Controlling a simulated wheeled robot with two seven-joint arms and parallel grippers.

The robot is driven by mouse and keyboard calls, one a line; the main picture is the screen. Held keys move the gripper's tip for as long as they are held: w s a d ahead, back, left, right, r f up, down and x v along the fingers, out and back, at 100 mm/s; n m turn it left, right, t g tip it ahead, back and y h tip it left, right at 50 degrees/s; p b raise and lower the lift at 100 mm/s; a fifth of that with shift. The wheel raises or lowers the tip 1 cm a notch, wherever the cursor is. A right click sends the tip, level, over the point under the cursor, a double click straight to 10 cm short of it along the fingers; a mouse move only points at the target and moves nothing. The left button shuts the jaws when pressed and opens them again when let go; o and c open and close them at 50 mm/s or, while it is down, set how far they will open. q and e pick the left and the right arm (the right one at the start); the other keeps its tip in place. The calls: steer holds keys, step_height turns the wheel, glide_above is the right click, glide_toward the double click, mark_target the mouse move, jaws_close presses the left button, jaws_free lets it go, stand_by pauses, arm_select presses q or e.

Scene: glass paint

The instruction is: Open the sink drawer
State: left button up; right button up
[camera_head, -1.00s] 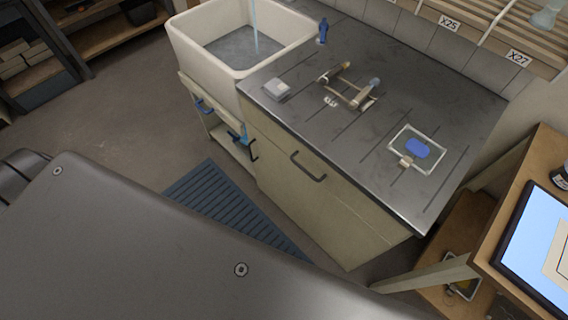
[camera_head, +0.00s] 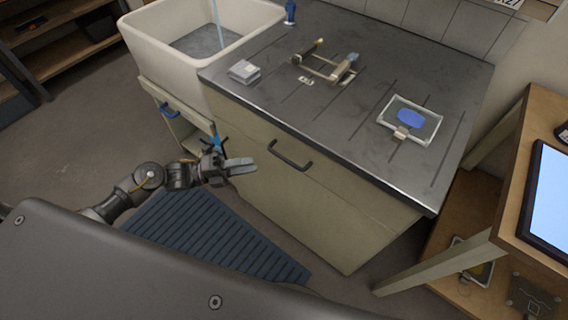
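A pale front under the white sink (camera_head: 145,62) carries a blue bar handle (camera_head: 168,110); it looks like the sink drawer. Whether it is fully closed is hard to tell at this angle. My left gripper (camera_head: 241,166) is in front of the cabinet, to the right of and below the blue handle and apart from it. Its pale fingers point right, towards the cabinet front, and look close together; any gap is not clear. It appears empty. My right gripper is not in view.
A blue star-shaped knob (camera_head: 215,144) is just above my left wrist. The cabinet door has a dark handle (camera_head: 290,156). The worktop (camera_head: 330,120) holds a clamp frame, a small stack and a framed pane. A ribbed blue mat (camera_head: 215,240) lies on the floor.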

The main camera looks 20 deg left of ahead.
mark_target(284, 157)
arm_select(q)
steer(key=p+x, duration=0.3)
steer(key=x, duration=0.8)
steer(key=shift+f, duration=0.1)
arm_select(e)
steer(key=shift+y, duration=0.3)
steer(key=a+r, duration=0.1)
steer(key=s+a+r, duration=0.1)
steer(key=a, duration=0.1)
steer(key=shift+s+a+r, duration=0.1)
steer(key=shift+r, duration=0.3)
arm_select(q)
steer(key=c, duration=0.7)
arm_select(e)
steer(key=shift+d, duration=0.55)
